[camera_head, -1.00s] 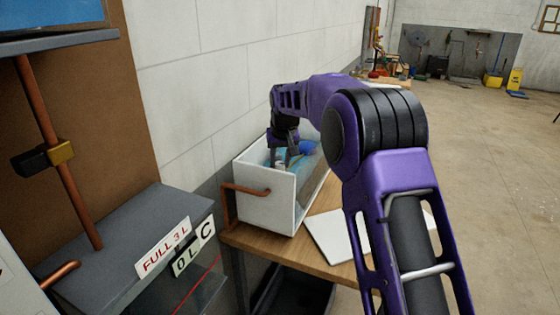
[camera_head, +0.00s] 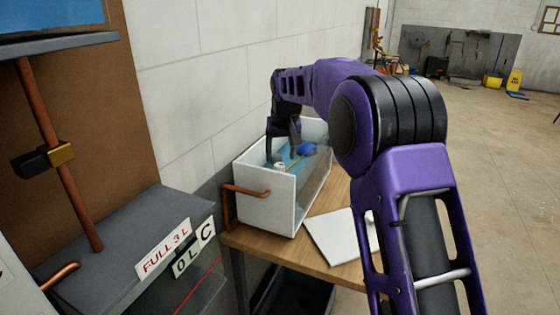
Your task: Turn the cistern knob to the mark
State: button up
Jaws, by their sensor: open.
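The cistern (camera_head: 254,205) is an open-topped white box on a wooden table, with blue inside. A small pale cylinder (camera_head: 280,167), which looks like the knob, shows inside near its front wall. A blue float (camera_head: 306,148) on a thin yellowish rod lies behind it to the right. My gripper (camera_head: 282,152) is open and points down into the cistern, just above and behind the pale cylinder, with a small gap visible in the picture. I cannot make out the mark or which way the knob is turned.
A copper pipe (camera_head: 240,189) bends out of the cistern's front wall. A white sheet (camera_head: 336,238) lies on the wooden table (camera_head: 275,251). Open floor (camera_head: 500,200) lies to the right.

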jog(key=v, duration=1.3)
jog(key=shift+p, duration=0.35)
